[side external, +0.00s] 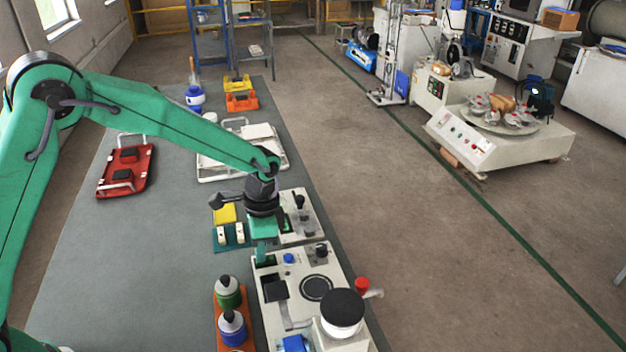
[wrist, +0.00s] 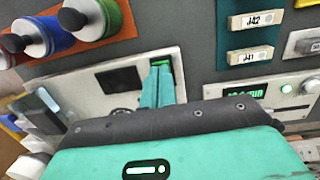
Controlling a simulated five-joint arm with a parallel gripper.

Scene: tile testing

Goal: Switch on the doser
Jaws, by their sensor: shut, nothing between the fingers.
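A white machine (side external: 268,282) stands at the near end of the grey bench; no label names it the doser. My gripper (side external: 262,252) is shut and empty, pointing down at that corner. In the wrist view my fingertips (wrist: 160,72) overlap the green-lit switch (wrist: 160,62) and partly hide it; I cannot tell whether they touch.
A smaller white device (side external: 314,232) stands just beyond; the wrist view shows its lit green display (wrist: 246,92). A teal plate (side external: 220,245) with two white tags lies to the left. Green and blue bottles (side external: 228,292) stand on an orange tray (side external: 222,318). The bench's left side is mostly clear.

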